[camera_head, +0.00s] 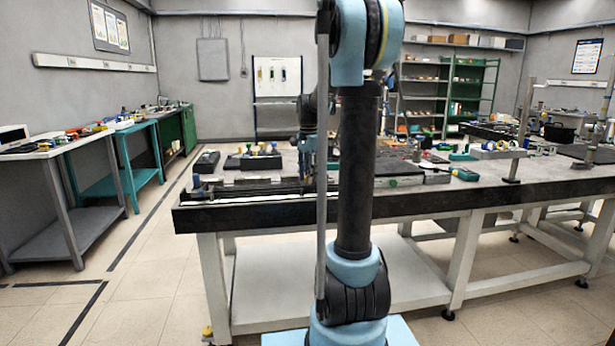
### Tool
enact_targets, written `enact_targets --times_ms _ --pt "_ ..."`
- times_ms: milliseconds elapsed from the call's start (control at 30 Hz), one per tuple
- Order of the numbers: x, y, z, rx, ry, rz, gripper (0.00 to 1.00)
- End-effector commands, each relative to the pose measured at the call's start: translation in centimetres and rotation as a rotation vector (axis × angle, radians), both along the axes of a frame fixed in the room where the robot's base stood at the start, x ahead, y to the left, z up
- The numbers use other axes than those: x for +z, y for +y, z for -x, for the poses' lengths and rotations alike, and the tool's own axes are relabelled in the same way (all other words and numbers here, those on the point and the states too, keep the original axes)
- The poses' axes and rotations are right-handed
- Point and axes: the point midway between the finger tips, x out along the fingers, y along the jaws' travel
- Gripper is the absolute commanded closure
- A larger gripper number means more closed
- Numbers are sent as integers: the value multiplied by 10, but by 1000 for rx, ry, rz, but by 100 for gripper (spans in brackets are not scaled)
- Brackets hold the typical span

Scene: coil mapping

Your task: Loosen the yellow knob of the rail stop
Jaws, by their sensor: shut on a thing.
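My arm stands in the middle of the head view and bends down behind its own column to the bench. My gripper (307,176) points down at the dark rail (250,188) along the bench's front edge. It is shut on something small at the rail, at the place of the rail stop. The yellow knob and the rail stop cannot be made out there; they are too small or hidden by my gripper and arm.
The long bench (240,215) has a dark front edge and white legs. A blue-topped part (197,183) stands at the rail's left end. Several small coloured knobs (262,149) stand behind. A metal post (519,140) rises at right. The floor at left is clear.

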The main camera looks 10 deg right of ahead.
Motion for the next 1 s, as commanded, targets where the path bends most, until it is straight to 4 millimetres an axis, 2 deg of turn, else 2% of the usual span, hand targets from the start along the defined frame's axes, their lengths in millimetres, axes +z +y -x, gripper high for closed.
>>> enact_targets --times_ms 700,1000 --pt "1 -2 0 671 -5 0 94" --pt "1 -3 0 888 -4 0 94"
